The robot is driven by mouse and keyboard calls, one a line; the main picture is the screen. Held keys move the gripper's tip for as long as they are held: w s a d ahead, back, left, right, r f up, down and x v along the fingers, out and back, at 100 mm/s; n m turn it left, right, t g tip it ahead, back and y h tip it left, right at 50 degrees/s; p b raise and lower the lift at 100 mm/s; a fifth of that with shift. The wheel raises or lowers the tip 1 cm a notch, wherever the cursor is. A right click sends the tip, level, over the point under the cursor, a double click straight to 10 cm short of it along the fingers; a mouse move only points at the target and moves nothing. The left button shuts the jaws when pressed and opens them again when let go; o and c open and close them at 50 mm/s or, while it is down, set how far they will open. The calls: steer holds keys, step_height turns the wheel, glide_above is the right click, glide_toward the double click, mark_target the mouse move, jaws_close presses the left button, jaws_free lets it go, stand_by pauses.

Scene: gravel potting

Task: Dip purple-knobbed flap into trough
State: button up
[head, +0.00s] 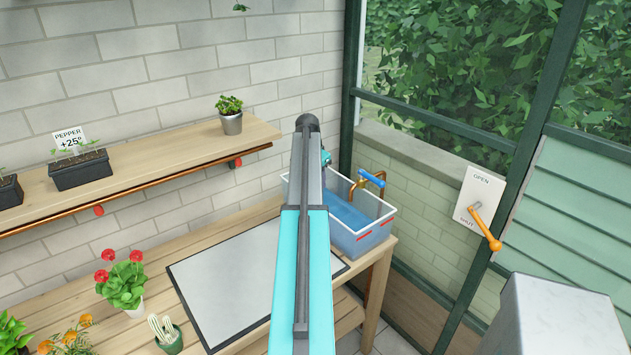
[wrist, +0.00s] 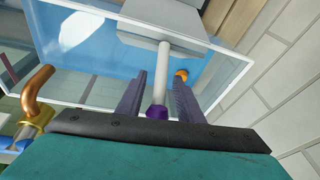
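The clear trough (head: 375,236) holds blue water and stands at the bench's right end; its wall also shows in the wrist view (wrist: 235,68). In the wrist view a pale grey flap (wrist: 165,15) lies across the trough, with a white stem (wrist: 162,70) ending in a purple knob (wrist: 157,112). My gripper (wrist: 158,72) has its two fingers on either side of the stem and knob, with narrow gaps showing. It looks open. In the head view my arm hides the flap and most of my gripper. Whether the flap touches the water cannot be told.
A brass tap (head: 372,178) with a blue handle stands behind the trough. A small orange thing (wrist: 182,74) shows at the trough. A white-topped mat (head: 225,285) lies on the bench, with potted plants at left. An orange lever (head: 486,230) is on the right wall.

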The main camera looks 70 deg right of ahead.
steer(key=b+v, duration=0.2)
steer(key=v, duration=1.1)
steer(key=shift+b, duration=0.4)
steer(key=shift+r, duration=0.15)
